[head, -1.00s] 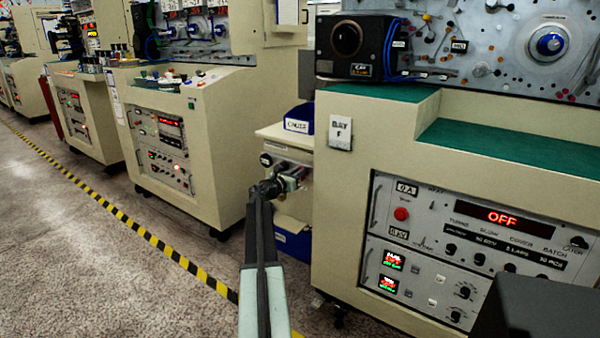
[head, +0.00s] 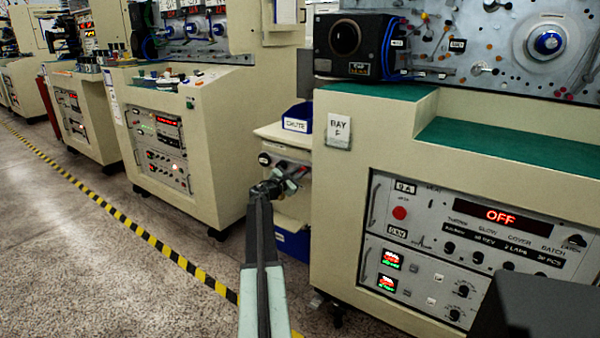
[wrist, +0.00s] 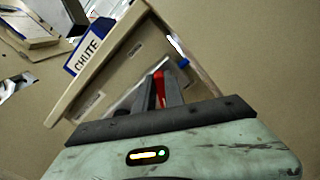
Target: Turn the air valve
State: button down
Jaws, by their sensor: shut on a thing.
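The air valve's red handle (wrist: 159,88) shows between my fingers in the wrist view. My gripper (wrist: 160,90) is shut on it, and the fingers hide most of the handle and the valve body. In the head view my gripper (head: 296,180) is at the front of a small panel (head: 268,160) on the cream stand between two machines. The valve is too small and covered there to tell its angle.
A blue bin labelled CHUTE (head: 297,118) sits on top of the stand, also in the wrist view (wrist: 88,47). The Bay F machine (head: 350,200) stands close on the right. Free floor (head: 70,260) lies to the left, with a yellow-black line (head: 130,225).

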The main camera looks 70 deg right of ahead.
jog(key=m, duration=0.4)
jog(key=s+f+m+b, duration=0.1)
jog(key=m, duration=0.6)
jog(key=shift+s+a+f+m, duration=0.15)
jog(key=shift+f+m, duration=0.15)
jog(key=shift+m, duration=0.1)
dwell(0.4)
jog(key=c, duration=1.4)
grip_release()
jog(key=shift+c, duration=0.2)
jog(key=v, duration=0.7)
jog(key=shift+a, duration=0.35)
